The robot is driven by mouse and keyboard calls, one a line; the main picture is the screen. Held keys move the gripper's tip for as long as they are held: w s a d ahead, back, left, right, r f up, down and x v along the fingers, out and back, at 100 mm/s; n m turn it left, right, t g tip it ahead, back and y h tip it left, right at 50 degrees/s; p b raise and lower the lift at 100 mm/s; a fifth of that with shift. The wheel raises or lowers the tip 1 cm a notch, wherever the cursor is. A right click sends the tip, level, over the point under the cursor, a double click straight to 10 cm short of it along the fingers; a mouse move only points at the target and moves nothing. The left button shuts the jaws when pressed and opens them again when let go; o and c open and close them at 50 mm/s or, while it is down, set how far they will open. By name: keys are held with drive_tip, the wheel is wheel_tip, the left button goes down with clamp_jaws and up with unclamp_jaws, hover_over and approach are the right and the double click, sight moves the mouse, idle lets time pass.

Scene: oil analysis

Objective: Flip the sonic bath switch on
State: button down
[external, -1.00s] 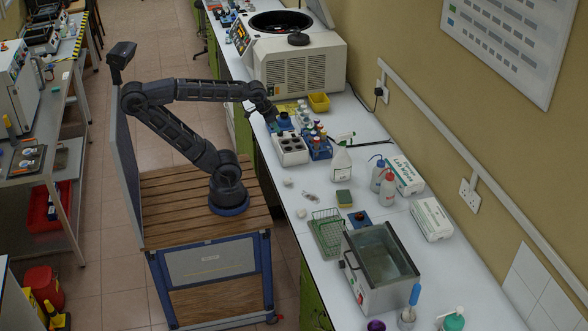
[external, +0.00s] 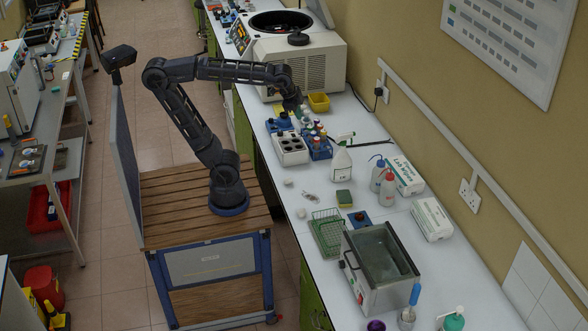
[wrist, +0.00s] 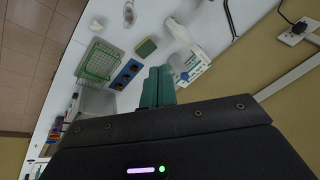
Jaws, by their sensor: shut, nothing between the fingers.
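The sonic bath (external: 382,258) is an open steel tank with a pale front panel, on the near part of the bench in the external view. A small dark and red detail shows on its front panel, but the switch is too small to make out. My gripper (external: 299,107) is above the bench near the sample bottles, well beyond the bath. In the wrist view my gripper's teal fingers (wrist: 158,86) are together and empty. Part of the bath (wrist: 97,101) shows there, left of the fingers and partly hidden by the gripper body.
Coloured-cap bottles stand in a blue rack (external: 319,149) beside a white block (external: 290,151). A spray bottle (external: 341,162), wash bottles (external: 387,188), a green wire rack (external: 328,236) and a sponge (external: 344,198) stand between them and the bath. The centrifuge (external: 298,66) is behind.

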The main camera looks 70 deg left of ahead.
drive_tip(key=w+d+r+m, duration=0.2)
drive_tip(key=w+d+m, duration=0.2)
drive_tip(key=d, duration=0.4)
drive_tip(key=w+d+r+m, duration=0.1)
drive_tip(key=w+d+m, duration=0.3)
drive_tip(key=d, duration=0.3)
drive_tip(key=d+m+t, duration=0.1)
drive_tip(key=d+m, duration=0.7)
drive_tip(key=d, duration=1.2)
drive_tip(key=s+d+f+m+t, duration=0.1)
drive_tip(key=s+d+f+m, duration=0.4)
drive_tip(key=d, duration=0.7)
drive_tip(key=s+d+m+t, duration=0.1)
drive_tip(key=s+d+m, duration=0.3)
drive_tip(key=s+d, duration=0.5)
drive_tip(key=s+d+f+m, duration=0.3)
drive_tip(key=s+d+m, duration=0.1)
drive_tip(key=d, duration=1)
approach(359, 299)
drive_tip(key=s, duration=0.7)
drive_tip(key=shift+h, duration=0.4)
drive_tip(key=x, duration=0.8)
drive_tip(key=shift+w+a+f, duration=0.1)
drive_tip(key=shift+w+a, duration=0.3)
drive_tip(key=shift+w, duration=0.05)
drive_tip(key=w, duration=0.3)
drive_tip(key=shift+f, duration=0.4)
drive_tip(key=shift+w, duration=0.7)
